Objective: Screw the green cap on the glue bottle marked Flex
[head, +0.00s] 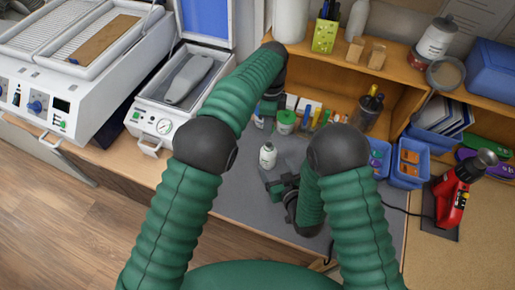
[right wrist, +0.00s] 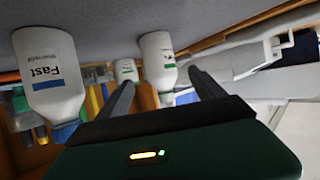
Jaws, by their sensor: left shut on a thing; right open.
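A white bottle (head: 268,157) stands on the grey mat. I take it to be the bottle with a green band (right wrist: 158,62) in the right wrist view, which appears upside down; its name is unreadable and no cap shows clearly on it. My right gripper (head: 275,181) is open just in front of the bottle, and in its wrist view the fingers (right wrist: 160,90) point at it, apart from it. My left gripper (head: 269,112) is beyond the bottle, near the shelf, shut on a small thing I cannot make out. I cannot identify the green cap.
A bottle marked Fast (right wrist: 42,72) with a blue cap stands close by. A machine with a gauge (head: 164,126) stands left, blue bins (head: 407,165) right. The mat (head: 240,190) is clear at front left.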

